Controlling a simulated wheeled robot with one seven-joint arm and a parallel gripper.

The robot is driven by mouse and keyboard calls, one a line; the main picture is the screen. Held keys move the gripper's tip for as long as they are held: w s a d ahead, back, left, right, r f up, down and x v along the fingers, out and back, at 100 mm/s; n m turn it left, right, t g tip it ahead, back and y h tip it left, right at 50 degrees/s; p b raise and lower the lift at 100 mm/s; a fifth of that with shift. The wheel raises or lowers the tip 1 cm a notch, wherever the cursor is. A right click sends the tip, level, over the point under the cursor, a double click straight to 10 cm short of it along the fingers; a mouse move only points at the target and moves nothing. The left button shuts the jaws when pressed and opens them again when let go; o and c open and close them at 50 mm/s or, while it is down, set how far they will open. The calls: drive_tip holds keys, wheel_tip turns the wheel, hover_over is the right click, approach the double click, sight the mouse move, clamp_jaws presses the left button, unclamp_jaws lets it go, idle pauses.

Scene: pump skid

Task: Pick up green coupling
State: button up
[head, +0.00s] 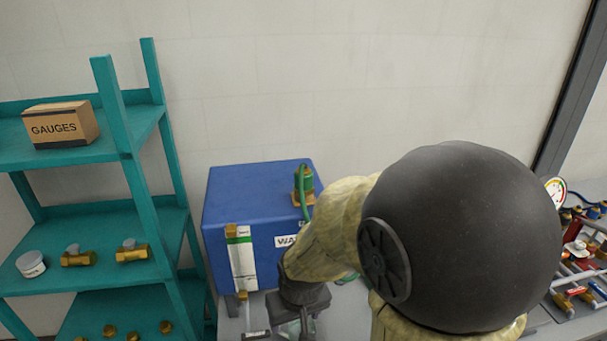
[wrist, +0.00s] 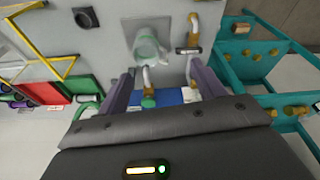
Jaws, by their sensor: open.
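A pale green ring-like piece (wrist: 148,50), which looks like the green coupling, lies on a grey surface in the wrist view, beyond my fingertips. My gripper (wrist: 162,73) is open, with its two purple-grey fingers apart and no object seen clasped between them. In the head view, a bit of green (head: 347,277) shows beside my arm; most of that area is hidden by the arm, so I cannot tell whether it is the coupling. The dark wrist is low in the head view, in front of the blue tank.
The blue tank (head: 260,190) carries a green-and-brass fitting (head: 304,184) with a green hose. A teal shelf (head: 130,145) with a gauges box (head: 61,124) and brass fittings stands left. Pipes with brass fittings (wrist: 193,40) rise near the ring. Red and blue parts (head: 580,265) lie right.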

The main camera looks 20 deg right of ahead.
drive_tip(key=w+r+p, duration=0.5)
drive_tip(key=r+p, duration=0.3)
drive_tip(key=r, duration=0.4)
wheel_tip(320, 180, up, 21)
drive_tip(key=m+g, duration=0.3)
drive_tip(key=m, duration=0.6)
hover_over(304, 181)
drive_tip(key=w+d, duration=0.1)
drive_tip(key=w, duration=0.2)
drive_tip(key=shift+s+p, duration=0.25)
drive_tip(key=shift+p, duration=0.1)
wheel_tip(304, 181, down, 12)
drive_tip(key=shift+f+p, duration=0.1)
drive_tip(key=shift+p, duration=0.3)
